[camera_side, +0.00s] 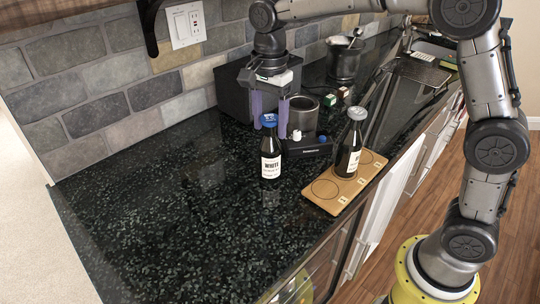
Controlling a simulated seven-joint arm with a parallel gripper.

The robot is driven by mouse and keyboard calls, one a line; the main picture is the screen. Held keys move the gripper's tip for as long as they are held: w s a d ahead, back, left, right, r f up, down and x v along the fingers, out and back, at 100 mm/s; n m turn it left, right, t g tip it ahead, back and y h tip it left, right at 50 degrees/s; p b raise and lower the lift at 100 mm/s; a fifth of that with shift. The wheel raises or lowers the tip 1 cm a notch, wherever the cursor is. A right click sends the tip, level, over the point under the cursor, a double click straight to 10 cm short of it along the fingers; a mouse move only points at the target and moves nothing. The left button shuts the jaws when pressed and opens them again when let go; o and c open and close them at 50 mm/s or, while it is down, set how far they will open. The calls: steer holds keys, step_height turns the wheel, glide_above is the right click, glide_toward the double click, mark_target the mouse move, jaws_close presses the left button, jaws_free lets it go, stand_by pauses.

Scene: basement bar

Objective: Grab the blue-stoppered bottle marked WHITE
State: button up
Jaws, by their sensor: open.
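The blue-stoppered bottle marked WHITE (270,158) stands upright on the dark speckled counter. It is dark with a white label, and its blue stopper (269,120) shows at the top. My gripper (270,130) is open above it, pointing down, with purple fingers. In the picture the stopper appears between the two fingertips; I cannot tell whether it is truly between them in depth. The gripper does not hold the bottle. A second dark bottle with a grey stopper (350,148) stands upright to the right on a wooden board; its label is turned partly away.
The wooden board (324,197) has marked circles. A black object (308,147) lies just right of the WHITE bottle. Behind are a dark cup (302,114), a black box (232,92), small cubes (329,100) and a dark container (343,62). The counter's left and front are clear.

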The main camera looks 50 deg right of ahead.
jaws_close()
stand_by(0.3)
steer(key=shift+r, duration=0.15)
stand_by(0.3)
